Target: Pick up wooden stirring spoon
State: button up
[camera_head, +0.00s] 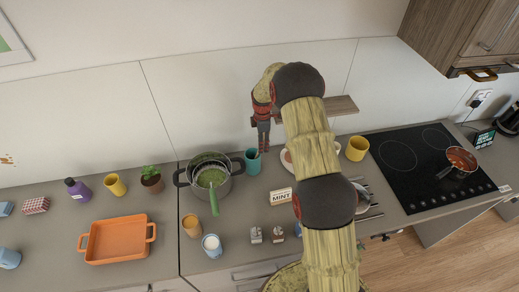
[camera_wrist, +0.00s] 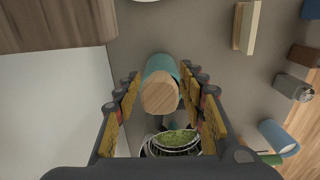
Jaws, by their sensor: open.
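A teal cup (camera_head: 252,162) stands on the counter beside the pot. My gripper (camera_head: 263,147) points down just above the cup. In the wrist view my gripper (camera_wrist: 162,82) is open, with its yellow-padded fingers on both sides of the wooden end and a gap on each side.
A wooden wall shelf (camera_head: 342,106) is close to my arm. The MINT sign (camera_head: 281,196), yellow mug (camera_head: 357,148), tan cup (camera_head: 191,225) and blue cup (camera_head: 212,246) stand around. The stove (camera_head: 410,185) is right.

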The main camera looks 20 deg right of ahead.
jog(key=c, duration=0.3)
grip_shut()
dwell(0.4)
